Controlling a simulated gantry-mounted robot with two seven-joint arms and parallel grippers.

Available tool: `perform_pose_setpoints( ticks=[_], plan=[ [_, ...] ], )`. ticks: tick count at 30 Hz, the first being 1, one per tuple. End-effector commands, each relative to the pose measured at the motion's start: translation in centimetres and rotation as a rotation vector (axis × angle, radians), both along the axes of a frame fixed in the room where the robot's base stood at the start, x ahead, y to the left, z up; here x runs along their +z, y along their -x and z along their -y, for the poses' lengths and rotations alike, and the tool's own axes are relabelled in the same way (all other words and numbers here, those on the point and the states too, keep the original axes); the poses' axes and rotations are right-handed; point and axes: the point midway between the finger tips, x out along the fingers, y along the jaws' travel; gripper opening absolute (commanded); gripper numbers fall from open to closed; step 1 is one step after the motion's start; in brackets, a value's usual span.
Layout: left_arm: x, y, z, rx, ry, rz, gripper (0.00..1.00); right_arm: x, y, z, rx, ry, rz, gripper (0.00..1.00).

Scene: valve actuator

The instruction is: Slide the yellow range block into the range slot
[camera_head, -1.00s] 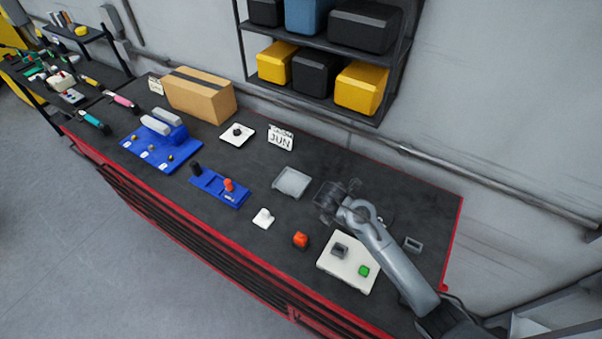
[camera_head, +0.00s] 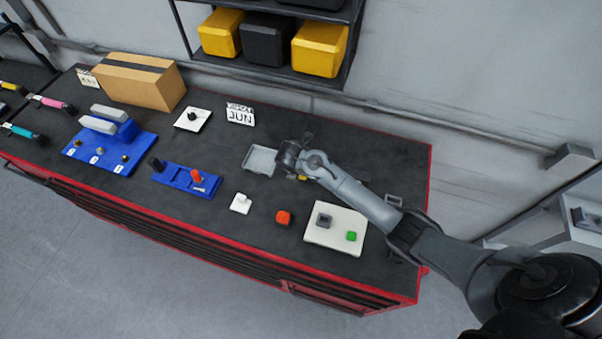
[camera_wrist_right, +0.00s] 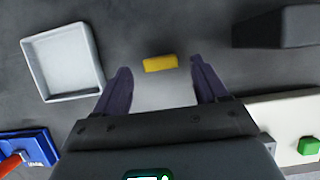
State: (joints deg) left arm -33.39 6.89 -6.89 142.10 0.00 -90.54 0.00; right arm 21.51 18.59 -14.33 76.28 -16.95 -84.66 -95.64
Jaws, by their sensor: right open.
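The yellow range block (camera_wrist_right: 160,63) lies on the dark bench top in the right wrist view. In the head view a small yellow bit of it (camera_head: 302,178) shows under my right arm. My right gripper (camera_wrist_right: 160,74) is open and empty, its fingers on either side of the block's line, with the block just ahead of the fingertips. In the head view the right gripper (camera_head: 290,158) is partly hidden by its own wrist. My left gripper is not in view.
A grey tray (camera_head: 261,161) sits left of the gripper. A blue base (camera_head: 186,181) with levers is left.

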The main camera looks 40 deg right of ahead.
Motion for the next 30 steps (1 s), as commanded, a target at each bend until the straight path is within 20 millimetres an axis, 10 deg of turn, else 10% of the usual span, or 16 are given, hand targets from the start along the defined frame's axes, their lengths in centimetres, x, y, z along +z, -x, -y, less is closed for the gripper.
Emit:
perform_pose_setpoints(
  ticks=[18, 30],
  plan=[
    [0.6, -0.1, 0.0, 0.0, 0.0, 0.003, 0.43, -3.6, -0.7, 1.5, 0.0, 0.002, 0.001, 0.72],
    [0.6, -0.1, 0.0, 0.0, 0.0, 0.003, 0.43, -3.6, -0.7, 1.5, 0.0, 0.002, 0.001, 0.14]
  ],
)
